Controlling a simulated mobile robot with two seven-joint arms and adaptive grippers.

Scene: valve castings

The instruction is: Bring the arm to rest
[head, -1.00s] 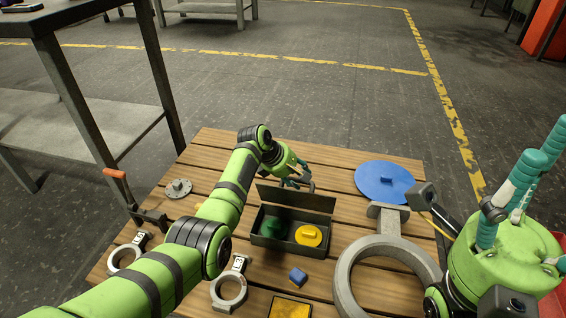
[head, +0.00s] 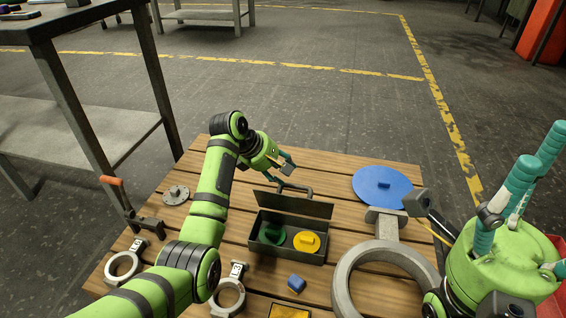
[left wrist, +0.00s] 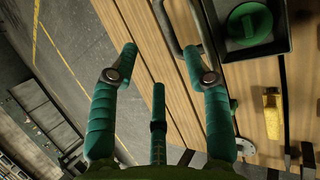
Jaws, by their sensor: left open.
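My left gripper (head: 284,168) is open and empty above the far side of the wooden slatted table, behind the dark grey box (head: 267,256). In the left wrist view its teal fingers (left wrist: 160,62) are spread, with nothing between them. The box's lid (head: 292,203) stands raised, and a dark curved handle (head: 294,188) shows behind it. Inside the box are a green disc (head: 271,236) and a yellow disc (head: 306,242); the green one also shows in the left wrist view (left wrist: 249,24). My right gripper (head: 535,160) points upward at the right; its opening is unclear.
A blue disc (head: 382,187), large grey ring casting (head: 347,278), small flange (head: 176,195), two small ring castings (head: 124,265) (head: 228,296) and a blue block (head: 296,284) lie on the table. An orange-handled tool (head: 112,181) is at its left edge. A metal workbench (head: 90,135) stands left.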

